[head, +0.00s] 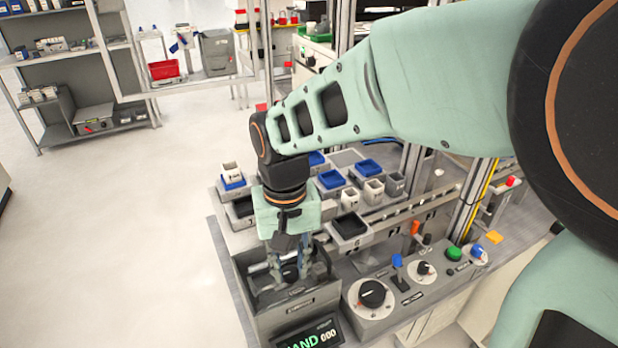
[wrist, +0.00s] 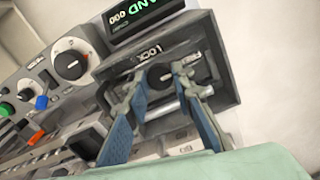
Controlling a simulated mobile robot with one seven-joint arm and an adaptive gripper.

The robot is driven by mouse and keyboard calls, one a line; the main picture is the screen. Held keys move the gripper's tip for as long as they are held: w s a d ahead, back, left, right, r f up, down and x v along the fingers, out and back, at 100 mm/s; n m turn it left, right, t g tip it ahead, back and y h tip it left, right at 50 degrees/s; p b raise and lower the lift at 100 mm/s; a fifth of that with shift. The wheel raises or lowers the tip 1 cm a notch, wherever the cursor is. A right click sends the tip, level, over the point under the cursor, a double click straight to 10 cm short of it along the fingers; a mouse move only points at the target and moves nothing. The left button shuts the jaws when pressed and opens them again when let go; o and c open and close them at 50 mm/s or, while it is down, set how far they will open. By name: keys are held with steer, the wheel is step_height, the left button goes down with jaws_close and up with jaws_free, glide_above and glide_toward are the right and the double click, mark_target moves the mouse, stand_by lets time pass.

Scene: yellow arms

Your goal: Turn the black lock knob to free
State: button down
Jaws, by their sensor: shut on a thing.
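The black lock knob (wrist: 160,77) sits on a grey panel below the printed labels LOCK (wrist: 150,51) and FREE (wrist: 197,58). The knob is round, and its pointer direction is too small to tell. My gripper (wrist: 159,70) has one finger on each side of the knob and is shut on it. In the head view my gripper (head: 289,266) points down into the grey box (head: 300,305) with the knob between its fingers. The fingers hide part of the knob in both views.
A display (head: 312,334) with green letters and 000 is on the box front. Small bins (head: 350,227) stand behind. Open floor (head: 110,230) lies left.

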mark_target(290, 271)
steer(key=c, duration=1.7)
jaws_free()
steer(key=shift+o, duration=0.2)
step_height(290, 271, up, 8)
steer(key=shift+f, duration=0.15)
